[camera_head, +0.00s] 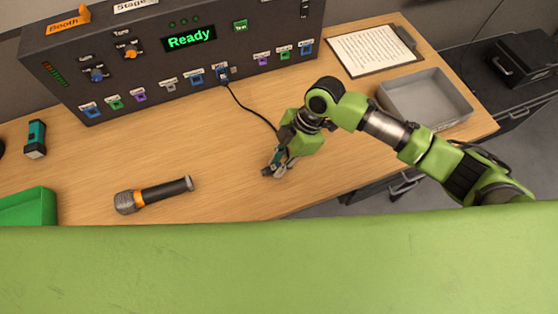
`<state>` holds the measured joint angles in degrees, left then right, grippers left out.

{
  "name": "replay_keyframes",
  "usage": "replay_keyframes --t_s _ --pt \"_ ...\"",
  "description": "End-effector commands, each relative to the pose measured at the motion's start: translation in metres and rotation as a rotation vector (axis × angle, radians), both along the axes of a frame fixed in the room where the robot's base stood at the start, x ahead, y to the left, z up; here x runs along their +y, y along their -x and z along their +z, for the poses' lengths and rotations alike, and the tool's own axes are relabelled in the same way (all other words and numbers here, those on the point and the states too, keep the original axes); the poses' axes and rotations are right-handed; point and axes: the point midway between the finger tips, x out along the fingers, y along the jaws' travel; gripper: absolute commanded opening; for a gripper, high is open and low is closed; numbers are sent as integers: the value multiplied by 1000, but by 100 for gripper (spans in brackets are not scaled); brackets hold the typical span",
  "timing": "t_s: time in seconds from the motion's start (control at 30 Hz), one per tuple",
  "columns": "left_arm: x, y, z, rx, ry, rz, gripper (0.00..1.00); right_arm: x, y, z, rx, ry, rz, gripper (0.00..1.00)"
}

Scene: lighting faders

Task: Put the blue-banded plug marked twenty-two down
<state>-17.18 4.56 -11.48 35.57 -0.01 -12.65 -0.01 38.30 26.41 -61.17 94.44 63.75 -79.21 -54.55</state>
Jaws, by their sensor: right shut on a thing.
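My right gripper (275,170) is low over the wooden desk, near its front edge, with its fingers pointing down and left. It is shut on the blue-banded plug, which the fingers hide; its band and number cannot be read. Whether the plug touches the desk cannot be told. My left gripper is not in view.
The console (185,62) with a "Ready" display stands along the back. A microphone (153,194) lies left of the gripper. A clipboard (374,48) and an empty grey tray (468,112) are at right. Bare desk (215,140) lies between console and microphone.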

Motion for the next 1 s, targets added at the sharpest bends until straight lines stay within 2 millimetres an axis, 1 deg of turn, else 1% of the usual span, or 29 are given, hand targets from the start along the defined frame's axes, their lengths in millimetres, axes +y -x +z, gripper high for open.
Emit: replay_keyframes --t_s 0.3,0.33,0.4,0.77,0.83,0.9,0.97,1.0 --pt "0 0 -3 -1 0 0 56 0 0 -7 0 0 -1 0" --pt "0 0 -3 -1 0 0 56 0 0 -7 0 0 -1 20" --pt "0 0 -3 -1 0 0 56 0 0 -6 0 0 -1 35" --pt "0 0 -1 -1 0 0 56 0 0 -4 0 0 -1 35" --pt "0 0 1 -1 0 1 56 0 0 3 -1 0 0 35" --pt "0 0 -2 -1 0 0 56 -4 -2 8 -3 0 -2 35" --pt "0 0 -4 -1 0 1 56 -8 -4 18 -4 0 -2 35" --pt "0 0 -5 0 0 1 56 -11 -5 26 -5 0 -2 35"
